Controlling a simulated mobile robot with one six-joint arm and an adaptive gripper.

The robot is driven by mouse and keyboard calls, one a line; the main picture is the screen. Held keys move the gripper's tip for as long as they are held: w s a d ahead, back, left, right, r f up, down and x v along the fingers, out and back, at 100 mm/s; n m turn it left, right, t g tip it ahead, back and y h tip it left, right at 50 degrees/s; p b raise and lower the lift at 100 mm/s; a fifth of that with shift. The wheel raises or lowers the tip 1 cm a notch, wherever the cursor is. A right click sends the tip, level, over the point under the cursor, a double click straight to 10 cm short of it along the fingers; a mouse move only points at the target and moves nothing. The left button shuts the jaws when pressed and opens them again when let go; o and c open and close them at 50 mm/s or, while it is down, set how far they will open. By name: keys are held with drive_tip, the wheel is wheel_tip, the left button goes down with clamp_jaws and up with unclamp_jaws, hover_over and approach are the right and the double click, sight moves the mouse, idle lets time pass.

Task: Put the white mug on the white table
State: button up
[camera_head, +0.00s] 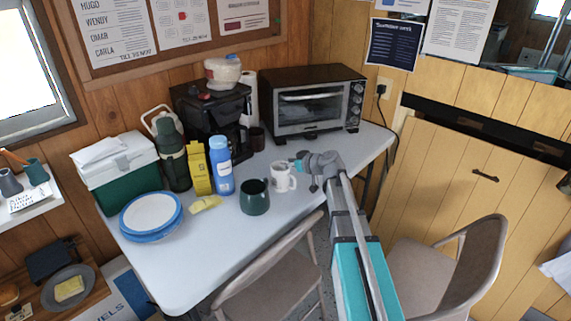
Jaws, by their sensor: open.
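The white mug (280,177) stands upright on the white table (265,225), in the middle of the picture. A dark green mug (254,197) stands close to its left and nearer the front edge. My gripper (302,172) is at the end of my arm, just right of the white mug and over the table. It is open, and nothing shows held in it. Whether its fingers touch the mug cannot be told from this view.
A toaster oven (313,100) and a coffee maker (212,112) stand at the back. Blue-rimmed plates (151,214), a blue bottle (221,166) and a cooler (117,172) are on the left. Chairs (272,268) (450,262) stand in front and at right. The table's front middle is clear.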

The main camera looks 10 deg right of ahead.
drive_tip(key=p+v, duration=0.4)
drive_tip(key=v, duration=0.7)
drive_tip(key=shift+s+d+r, duration=0.15)
drive_tip(key=shift+s+d, duration=0.1)
